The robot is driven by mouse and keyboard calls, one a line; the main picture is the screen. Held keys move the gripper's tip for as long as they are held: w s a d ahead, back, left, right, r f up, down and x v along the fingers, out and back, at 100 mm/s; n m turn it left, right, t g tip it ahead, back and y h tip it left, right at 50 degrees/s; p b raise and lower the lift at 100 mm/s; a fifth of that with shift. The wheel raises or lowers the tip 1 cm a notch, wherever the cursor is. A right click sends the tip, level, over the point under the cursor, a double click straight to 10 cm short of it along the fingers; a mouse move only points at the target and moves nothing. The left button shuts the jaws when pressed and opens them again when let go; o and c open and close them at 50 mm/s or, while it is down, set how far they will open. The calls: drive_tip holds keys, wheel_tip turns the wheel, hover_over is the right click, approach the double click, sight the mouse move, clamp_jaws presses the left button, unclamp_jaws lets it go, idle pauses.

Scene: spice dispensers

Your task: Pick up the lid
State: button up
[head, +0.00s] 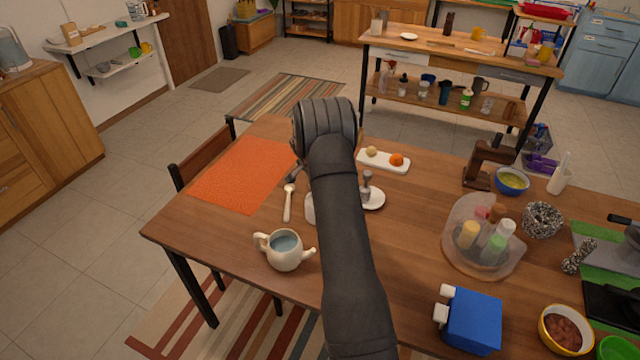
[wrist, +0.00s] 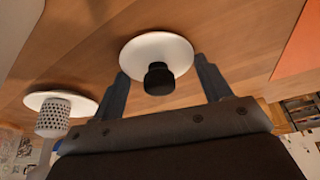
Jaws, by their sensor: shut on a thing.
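The lid is a round white disc (wrist: 143,48) with a black knob (wrist: 159,79), seen in the wrist view. My gripper (wrist: 161,67) is shut on the lid, with one dark finger on each side of it. The wrist view does not show clearly whether the lid touches the wooden table. In the head view my arm hides the lid and most of the gripper. A cream teapot (head: 284,252), open at the top with bluish liquid inside, stands left of my arm.
A white saucer (head: 375,199) with a grey knobbed piece is close right of my arm; a similar disc (wrist: 88,105) shows in the wrist view. A white spoon (head: 288,203) and orange mat (head: 240,175) lie left. A clear spice holder (head: 462,258) stands right.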

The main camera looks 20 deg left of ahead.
drive_tip(key=r, duration=1)
drive_tip(key=shift+s+d+r, duration=0.1)
drive_tip(key=shift+s+r, duration=0.15)
drive_tip(key=shift+s, duration=0.15)
drive_tip(key=s+d+r, duration=0.2)
drive_tip(key=s+r, duration=0.1)
drive_tip(key=s, duration=0.3)
drive_tip(key=s+d+r, duration=0.3)
drive_tip(key=s, duration=0.3)
wheel_tip(320, 180, down, 8)
drive_tip(key=shift+s+a, duration=0.15)
drive_tip(key=shift+s, duration=0.1)
drive_tip(key=shift+f, duration=0.45)
idle(1.3)
drive_tip(key=o, duration=1)
drive_tip(key=shift+o, duration=0.2)
